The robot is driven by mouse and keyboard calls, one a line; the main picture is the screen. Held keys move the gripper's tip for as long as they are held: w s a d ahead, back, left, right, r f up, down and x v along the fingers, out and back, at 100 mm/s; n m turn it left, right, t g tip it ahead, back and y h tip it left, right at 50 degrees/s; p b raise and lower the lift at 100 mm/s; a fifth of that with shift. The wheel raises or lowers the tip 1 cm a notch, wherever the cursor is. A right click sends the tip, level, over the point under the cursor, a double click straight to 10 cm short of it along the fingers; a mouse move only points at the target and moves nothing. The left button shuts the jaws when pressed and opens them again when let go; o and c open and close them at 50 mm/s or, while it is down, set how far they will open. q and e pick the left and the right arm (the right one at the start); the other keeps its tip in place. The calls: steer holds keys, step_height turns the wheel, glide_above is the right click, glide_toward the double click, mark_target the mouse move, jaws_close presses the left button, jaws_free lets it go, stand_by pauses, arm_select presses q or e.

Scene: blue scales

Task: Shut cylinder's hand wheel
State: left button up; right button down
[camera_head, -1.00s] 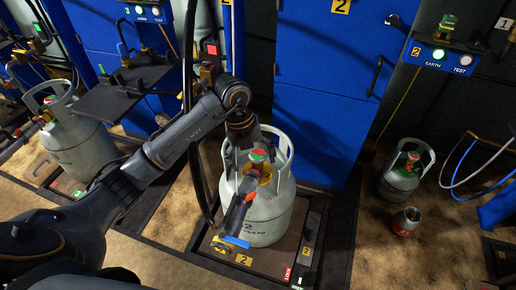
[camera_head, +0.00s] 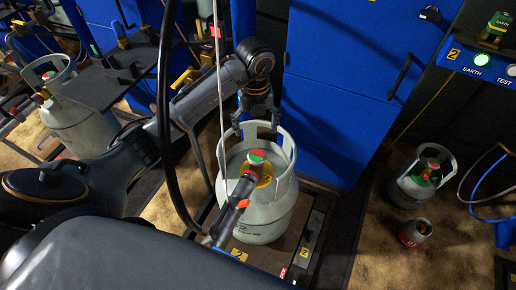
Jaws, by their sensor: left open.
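A grey gas cylinder (camera_head: 262,215) stands upright on the scale marked 2 in the middle of the view. Its hand wheel (camera_head: 257,156), red and green on top, sits inside the collar above a yellow fitting (camera_head: 264,175). A dark hose end with an orange ring (camera_head: 234,205) is attached at the fitting. My left gripper (camera_head: 259,126) points down at the far rim of the collar, behind and above the hand wheel and apart from it. Its fingers are spread and nothing shows between them. My right gripper is not in view.
A blue cabinet (camera_head: 340,90) stands close behind the cylinder. Another grey cylinder (camera_head: 80,120) stands at left near a black shelf (camera_head: 115,75). A black hose and a pale cable hang in front of my arm.

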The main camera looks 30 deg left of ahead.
mark_target(256, 154)
arm_select(q)
step_height(256, 154, down, 10)
steer(key=shift+f+b, duration=0.15)
steer(key=shift+b, duration=0.6)
steer(key=shift+f, duration=0.7)
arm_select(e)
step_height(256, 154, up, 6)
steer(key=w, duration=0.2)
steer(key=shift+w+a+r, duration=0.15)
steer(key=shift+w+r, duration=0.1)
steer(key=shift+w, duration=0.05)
arm_select(q)
steer(key=shift+c, duration=0.2)
steer(key=c, duration=1.1)
